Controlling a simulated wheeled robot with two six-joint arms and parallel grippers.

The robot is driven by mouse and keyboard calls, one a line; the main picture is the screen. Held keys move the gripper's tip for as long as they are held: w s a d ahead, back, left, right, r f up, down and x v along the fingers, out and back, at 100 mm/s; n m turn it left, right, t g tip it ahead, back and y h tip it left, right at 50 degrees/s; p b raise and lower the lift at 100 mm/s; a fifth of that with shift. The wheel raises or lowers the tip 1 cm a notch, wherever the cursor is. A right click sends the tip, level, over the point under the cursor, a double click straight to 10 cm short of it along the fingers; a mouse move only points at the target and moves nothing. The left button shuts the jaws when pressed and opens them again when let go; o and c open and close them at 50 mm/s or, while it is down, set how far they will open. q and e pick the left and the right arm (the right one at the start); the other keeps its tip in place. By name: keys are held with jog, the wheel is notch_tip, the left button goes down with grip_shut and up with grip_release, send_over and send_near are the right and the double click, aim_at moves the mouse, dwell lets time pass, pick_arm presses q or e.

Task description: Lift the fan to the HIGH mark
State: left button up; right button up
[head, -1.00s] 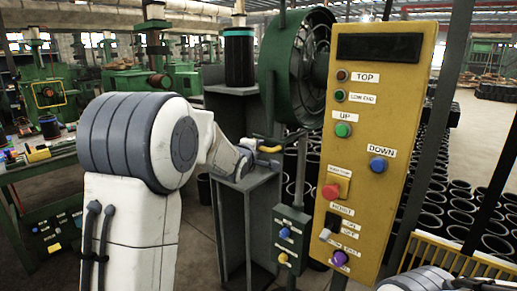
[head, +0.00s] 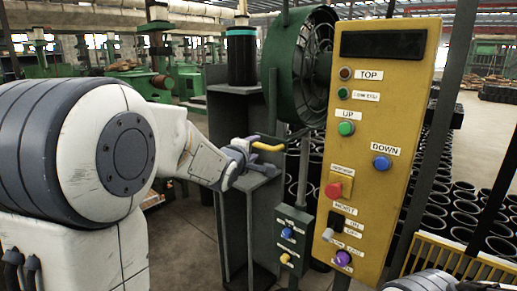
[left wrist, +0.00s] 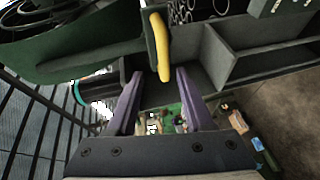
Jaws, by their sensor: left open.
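The round green fan (head: 285,70) stands behind the yellow control panel, its right part hidden by the panel. A yellow handle (head: 270,147) sticks out low beside the fan's post; it also shows in the left wrist view (left wrist: 160,45). My left gripper (head: 247,150) is open just left of the handle. In the left wrist view my two purple fingers (left wrist: 155,75) are spread, with the handle's lower end near the gap between their tips. I see no contact. I cannot make out a HIGH mark. My right gripper is out of view; part of that arm shows at the bottom right.
The yellow panel (head: 385,130) with labelled UP and DOWN buttons stands right of the handle. A small dark green box (head: 292,240) with knobs is below it. A grey shelf (head: 235,115) carrying a black cylinder (head: 241,58) stands behind my left gripper.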

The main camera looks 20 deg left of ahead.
pick_arm(q)
jog(key=shift+s+r, duration=0.15)
jog(key=shift+s, duration=0.65)
jog(key=shift+s+r, duration=0.1)
jog(key=shift+s, duration=0.65)
jog(key=s+d+f+m+g+h+p, duration=0.1)
jog(key=s+d+f+m+g, duration=0.2)
jog(key=s+d+f+m, duration=0.3)
jog(key=s+d+f+m+g+h+p, duration=0.2)
jog(key=s+d+f+m+g, duration=0.15)
jog(key=d, duration=0.55)
jog(key=s+d+f+m+g+p, duration=0.1)
jog(key=s+d+f+m+g, duration=0.1)
jog(key=s+m, duration=0.6)
jog(key=s+d+f+m+g+y+p, duration=0.1)
jog(key=s+d+f+m+g, duration=0.2)
jog(key=s, duration=1.5)
jog(key=f+m+g, duration=0.1)
jog(key=m+g, duration=0.3)
jog(key=shift+s+d+m, duration=0.15)
jog(key=shift+m, duration=0.2)
jog(key=shift+g, duration=0.25)
